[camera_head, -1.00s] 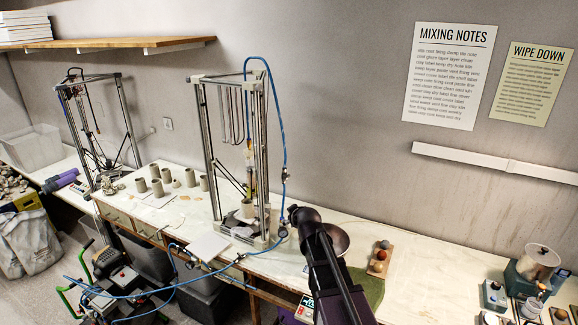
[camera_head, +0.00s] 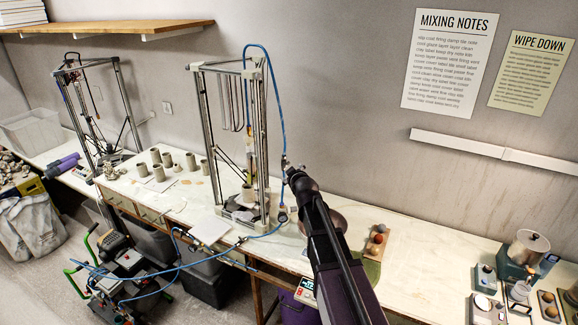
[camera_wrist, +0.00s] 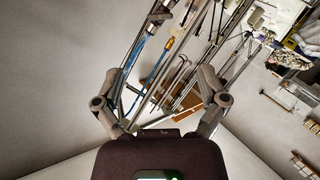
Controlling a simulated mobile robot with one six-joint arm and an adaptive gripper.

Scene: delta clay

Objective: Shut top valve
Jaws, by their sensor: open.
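A blue hose (camera_head: 275,95) arches over the middle delta printer's frame and runs down its right side. A small dark fitting on it, likely the top valve (camera_head: 284,160), sits partway down. My gripper (camera_head: 291,172) is close to this fitting in the head view; I cannot tell if they touch. In the wrist view my gripper (camera_wrist: 160,103) has its two fingers spread wide with nothing between the tips. Printer rods and blue tubing show beyond them.
The middle printer (camera_head: 203,120) stands just left of my gripper. Several clay cups (camera_head: 167,159) stand on the bench further left. Coloured balls lie on a wooden tray (camera_head: 369,255) to the right. A blue-hosed machine (camera_head: 115,275) stands on the floor at lower left.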

